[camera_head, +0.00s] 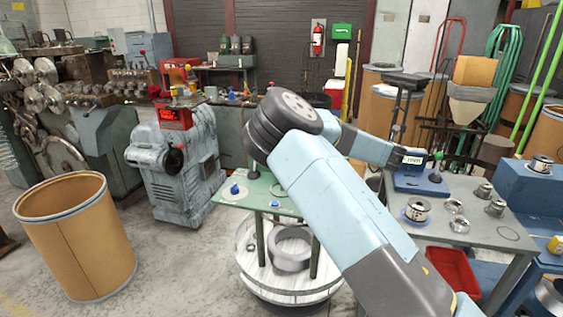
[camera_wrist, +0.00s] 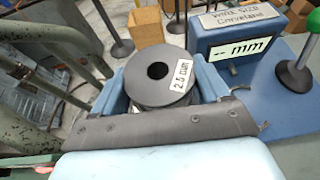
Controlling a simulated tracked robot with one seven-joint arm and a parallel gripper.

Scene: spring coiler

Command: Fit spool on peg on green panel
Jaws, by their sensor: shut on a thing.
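A dark grey spool (camera_wrist: 150,80) with a round centre hole and a white "2.5 mm" label sits between the blue fingers of my gripper (camera_wrist: 160,86) in the wrist view. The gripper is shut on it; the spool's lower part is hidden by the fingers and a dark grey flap. In the head view my gripper's end is beyond my arm, near the blue box, and the spool cannot be made out. A green panel (camera_head: 232,199) on legs stands at centre, partly covered by my arm. It carries a blue upright piece (camera_head: 234,188) and a small blue piece (camera_head: 275,204).
A blue converter box (camera_head: 420,182) stands close beside my gripper, with a green-knobbed lever (camera_wrist: 295,76). The grey table (camera_head: 470,190) holds several spools. A red bin (camera_head: 452,270) is below. A brown drum (camera_head: 75,235) stands left on open floor.

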